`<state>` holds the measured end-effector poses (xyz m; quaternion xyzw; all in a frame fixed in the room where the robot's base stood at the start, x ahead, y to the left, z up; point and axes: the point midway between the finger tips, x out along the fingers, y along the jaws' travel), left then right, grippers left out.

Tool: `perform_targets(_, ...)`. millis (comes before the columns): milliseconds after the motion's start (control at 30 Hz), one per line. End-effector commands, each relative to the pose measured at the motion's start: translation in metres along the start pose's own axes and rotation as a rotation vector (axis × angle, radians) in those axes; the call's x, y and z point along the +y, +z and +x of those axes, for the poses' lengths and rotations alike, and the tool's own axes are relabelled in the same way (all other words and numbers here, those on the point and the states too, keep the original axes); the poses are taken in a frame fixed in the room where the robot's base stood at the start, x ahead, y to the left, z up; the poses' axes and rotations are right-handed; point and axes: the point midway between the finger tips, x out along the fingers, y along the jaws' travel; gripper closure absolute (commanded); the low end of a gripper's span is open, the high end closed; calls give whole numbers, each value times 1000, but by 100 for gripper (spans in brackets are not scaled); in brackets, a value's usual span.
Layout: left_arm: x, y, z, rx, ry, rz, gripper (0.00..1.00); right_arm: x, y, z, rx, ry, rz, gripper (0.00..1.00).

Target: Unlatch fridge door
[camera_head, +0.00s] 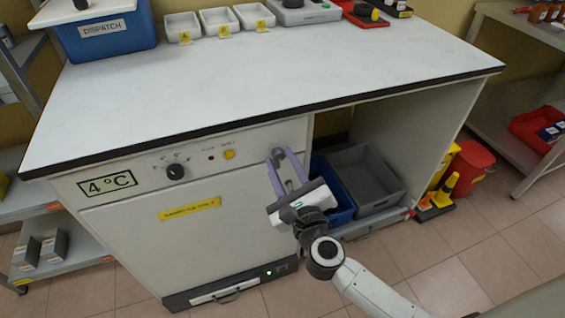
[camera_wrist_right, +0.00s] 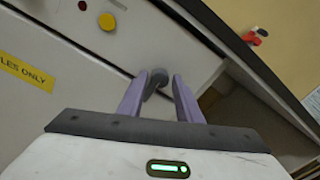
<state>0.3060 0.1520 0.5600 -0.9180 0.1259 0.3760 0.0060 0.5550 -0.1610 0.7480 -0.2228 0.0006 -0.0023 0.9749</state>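The fridge door (camera_head: 225,225) is a pale panel under the counter and looks closed. It has a yellow label (camera_head: 190,209), which also shows in the wrist view (camera_wrist_right: 26,71). A small grey latch knob (camera_wrist_right: 159,76) sits near the door's upper right corner. My right gripper (camera_head: 279,156) reaches up to this knob. In the right wrist view its two purple fingers (camera_wrist_right: 163,79) stand apart, one on each side of the knob. A gap shows on the right side; I cannot tell whether the left finger touches. My left gripper is out of view.
Above the door is a panel with a black dial (camera_head: 175,172) and a yellow button (camera_head: 229,155). The dark counter edge (camera_head: 300,106) overhangs close above my gripper. An open bay right of the fridge holds a grey crate (camera_head: 367,172) and a blue crate (camera_head: 335,190).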

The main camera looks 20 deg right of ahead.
Motion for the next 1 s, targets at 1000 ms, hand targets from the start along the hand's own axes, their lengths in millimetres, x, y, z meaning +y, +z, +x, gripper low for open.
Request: perform_targets(1000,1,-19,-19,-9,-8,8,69,-1,1,-1,-12,-6,-433,100)
